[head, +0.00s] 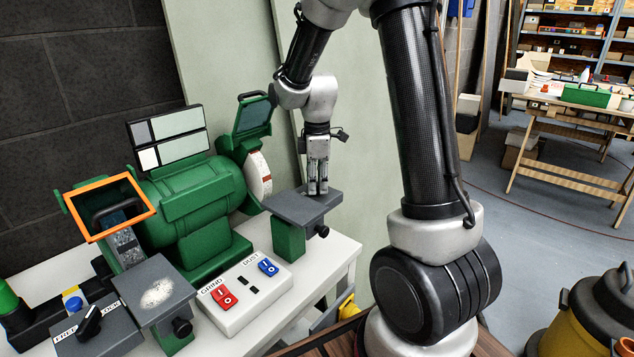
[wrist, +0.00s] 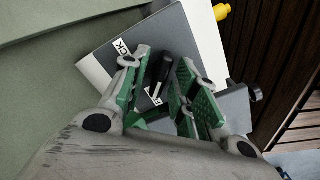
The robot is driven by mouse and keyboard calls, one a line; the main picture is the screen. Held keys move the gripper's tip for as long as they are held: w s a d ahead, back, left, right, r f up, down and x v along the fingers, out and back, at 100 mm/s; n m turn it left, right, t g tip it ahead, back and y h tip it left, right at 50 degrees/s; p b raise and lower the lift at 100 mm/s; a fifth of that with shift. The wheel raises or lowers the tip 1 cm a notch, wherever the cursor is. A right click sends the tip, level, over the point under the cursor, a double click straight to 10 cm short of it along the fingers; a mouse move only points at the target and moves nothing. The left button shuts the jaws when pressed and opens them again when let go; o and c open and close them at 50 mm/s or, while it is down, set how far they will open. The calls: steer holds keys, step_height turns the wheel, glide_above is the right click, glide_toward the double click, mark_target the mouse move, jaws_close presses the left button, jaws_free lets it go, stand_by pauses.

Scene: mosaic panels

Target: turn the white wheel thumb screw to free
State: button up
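In the head view my gripper (head: 318,192) points down over the grey tool rest (head: 297,205) beside the white wheel (head: 259,176). A small black thumb screw (head: 323,231) shows on the side of that rest. In the wrist view my gripper (wrist: 165,60) has its two green-padded fingers apart. A black lever-like knob (wrist: 162,66) on a dark grey box (wrist: 170,32) shows in the gap between them. The box has a white label ending in "CK" and a second one partly hidden. I cannot tell whether the fingers touch the knob.
A green grinder (head: 192,205) stands left of my gripper. In front are a switch box (head: 243,297) with red and blue switches, a second tool rest (head: 152,290) and a FREE/LOCK knob box (head: 105,335). A pale panel (head: 222,50) stands close behind.

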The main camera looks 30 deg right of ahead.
step_height(320, 180, up, 12)
stand_by(0.7)
stand_by(0.4)
steer(key=s+r+m+t, duration=0.1)
steer(key=s+m, duration=0.5)
steer(key=s, duration=0.6)
steer(key=s+r+m+t, duration=0.2)
steer(key=s+m, duration=0.5)
steer(key=s, duration=0.4)
steer(key=shift+s+d+r+m+t, duration=0.3)
steer(key=shift+s+d+t, duration=0.15)
steer(key=shift+t, duration=0.25)
